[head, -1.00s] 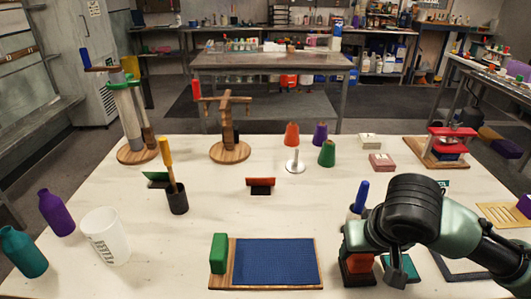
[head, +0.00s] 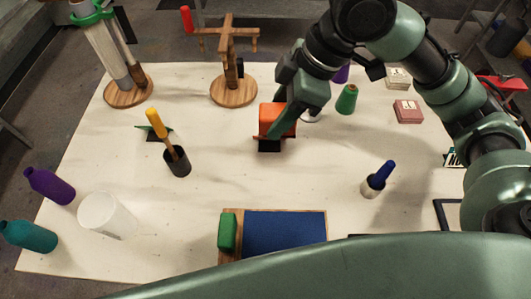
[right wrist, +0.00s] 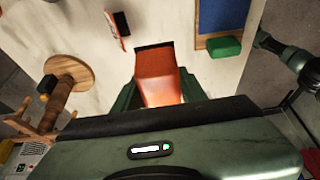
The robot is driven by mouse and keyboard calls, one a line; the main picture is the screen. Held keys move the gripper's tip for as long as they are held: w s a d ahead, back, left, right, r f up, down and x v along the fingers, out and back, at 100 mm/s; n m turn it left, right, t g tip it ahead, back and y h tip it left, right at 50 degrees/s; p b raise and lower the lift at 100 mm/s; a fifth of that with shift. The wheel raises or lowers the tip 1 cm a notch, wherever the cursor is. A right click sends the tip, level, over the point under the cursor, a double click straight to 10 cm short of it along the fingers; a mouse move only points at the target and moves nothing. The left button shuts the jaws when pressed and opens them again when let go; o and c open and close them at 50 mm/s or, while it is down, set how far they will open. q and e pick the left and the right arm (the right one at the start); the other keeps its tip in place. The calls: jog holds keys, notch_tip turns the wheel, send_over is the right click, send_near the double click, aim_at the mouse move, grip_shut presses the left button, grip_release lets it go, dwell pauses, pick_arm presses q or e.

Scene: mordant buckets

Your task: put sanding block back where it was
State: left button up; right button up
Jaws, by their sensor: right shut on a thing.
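The sanding block appears to be the orange block with a dark underside (head: 278,113). My right gripper (head: 290,117) is shut on it over the middle of the table, in front of the wooden post stand. In the right wrist view the block (right wrist: 160,78) sits between the fingers of the right gripper (right wrist: 158,98). A black piece (head: 269,146) shows just below the block in the head view; I cannot tell whether block and table touch. My left gripper is not in view.
The wooden post stand (head: 229,91) is behind the block. A black cup (head: 177,162) stands left. A blue mat (head: 285,234) with a green block (head: 227,232) lies in front. A blue-topped holder (head: 373,187) stands right. Table between them is clear.

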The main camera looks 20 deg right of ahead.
send_over(269, 176)
jog(key=d, duration=0.2)
notch_tip(269, 176, down, 9)
jog(key=f, duration=0.5)
jog(key=shift+s+a, duration=0.2)
jog(key=shift+s, duration=0.05)
jog(key=shift+f, duration=0.85)
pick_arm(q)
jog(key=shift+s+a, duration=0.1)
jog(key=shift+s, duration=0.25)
pick_arm(e)
jog(key=shift+f, duration=1.7)
jog(key=shift+f, duration=0.1)
jog(key=o, duration=1.2)
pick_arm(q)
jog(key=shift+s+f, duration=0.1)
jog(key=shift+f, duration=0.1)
pick_arm(e)
jog(key=v, duration=1.2)
